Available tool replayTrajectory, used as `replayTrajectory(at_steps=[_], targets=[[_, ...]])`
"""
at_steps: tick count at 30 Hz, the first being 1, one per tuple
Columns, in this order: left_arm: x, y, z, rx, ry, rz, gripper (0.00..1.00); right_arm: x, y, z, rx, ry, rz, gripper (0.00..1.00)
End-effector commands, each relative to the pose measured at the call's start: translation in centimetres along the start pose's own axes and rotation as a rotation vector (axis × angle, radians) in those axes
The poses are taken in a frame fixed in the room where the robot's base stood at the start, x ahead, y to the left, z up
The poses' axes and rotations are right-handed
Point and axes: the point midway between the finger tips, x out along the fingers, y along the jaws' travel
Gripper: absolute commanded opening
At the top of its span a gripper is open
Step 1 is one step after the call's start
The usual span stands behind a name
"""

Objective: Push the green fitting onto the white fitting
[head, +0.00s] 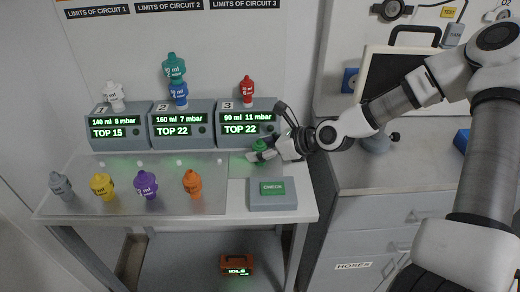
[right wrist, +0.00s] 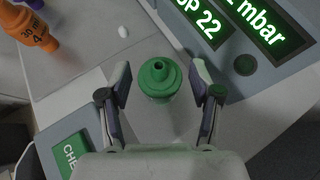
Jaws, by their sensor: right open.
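The green fitting (right wrist: 160,79) stands upright on the table top, between the spread fingers of my right gripper (right wrist: 163,85), with a gap on both sides. In the head view the green fitting (head: 260,147) shows partly behind my right gripper (head: 270,145), in front of ventilator 3. The white fitting (head: 114,95) sits on top of ventilator 1 at the left. My right gripper is open. My left gripper is not in view.
Ventilator 2 (head: 181,132) carries a blue fitting (head: 179,94) with a teal one (head: 174,67) stacked on it. Ventilator 3 (head: 230,141) carries a red fitting (head: 247,90). Grey, yellow, purple and orange fittings stand on the metal plate (head: 120,203). A CHECK box (head: 272,204) is at the table's front right.

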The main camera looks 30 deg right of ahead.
Motion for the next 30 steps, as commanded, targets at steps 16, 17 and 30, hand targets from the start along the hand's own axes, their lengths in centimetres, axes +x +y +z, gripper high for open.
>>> replayTrajectory(at_steps=[16,17,30], targets=[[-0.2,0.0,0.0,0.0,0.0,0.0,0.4,-0.2,0.0,0.3,0.0,0.0,0.0,0.0],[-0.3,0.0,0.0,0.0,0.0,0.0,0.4,-0.2,0.0,0.4,0.0,0.0,0.0,0.0],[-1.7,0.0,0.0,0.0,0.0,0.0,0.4,-1.6,0.0,2.6,0.001,-0.001,0.0,0.0]])
